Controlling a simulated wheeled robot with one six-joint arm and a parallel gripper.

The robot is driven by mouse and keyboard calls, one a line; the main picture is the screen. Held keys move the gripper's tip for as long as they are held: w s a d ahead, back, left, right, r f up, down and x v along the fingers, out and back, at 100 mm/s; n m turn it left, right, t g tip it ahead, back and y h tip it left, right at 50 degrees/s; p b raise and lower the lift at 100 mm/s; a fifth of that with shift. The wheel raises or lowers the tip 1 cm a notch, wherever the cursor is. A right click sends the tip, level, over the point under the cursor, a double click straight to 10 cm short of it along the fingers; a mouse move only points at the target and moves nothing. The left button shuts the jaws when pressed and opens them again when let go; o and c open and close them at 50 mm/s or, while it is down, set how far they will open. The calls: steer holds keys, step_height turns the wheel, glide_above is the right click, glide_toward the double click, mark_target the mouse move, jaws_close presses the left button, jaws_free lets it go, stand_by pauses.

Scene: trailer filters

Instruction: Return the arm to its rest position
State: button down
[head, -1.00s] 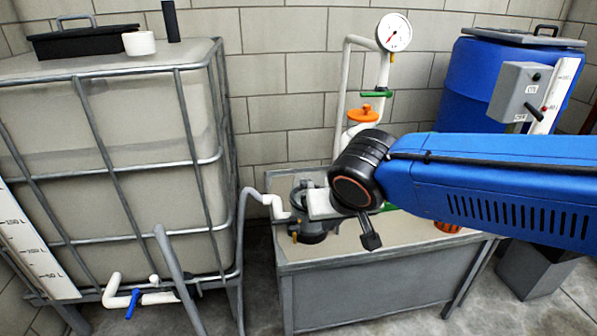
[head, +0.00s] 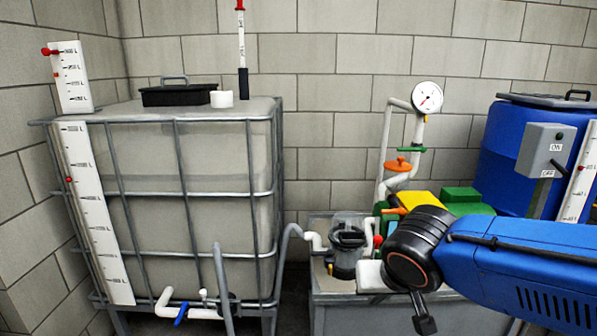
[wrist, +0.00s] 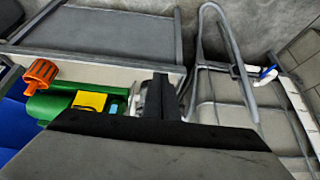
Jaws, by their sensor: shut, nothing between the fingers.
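My blue arm (head: 530,262) reaches in from the right edge of the head view, with a black joint at its end in front of the pump stand. In the wrist view my gripper (wrist: 160,97) shows as dark fingers, shut together and empty. It points over the bench and touches nothing that I can make out.
A caged tank (head: 150,190) stands left, a blue barrel (head: 500,150) right. Between them are a pressure gauge (head: 427,97), an orange valve handle (head: 398,165) and a strainer (head: 346,255) on a grey bench (head: 345,310). A green pump with a yellow box (wrist: 90,101) sits close by.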

steer(key=s+d+f+g, duration=0.1)
steer(key=s+d+f, duration=0.2)
steer(key=s+d, duration=0.8)
steer(key=shift+d, duration=0.95)
stand_by(0.5)
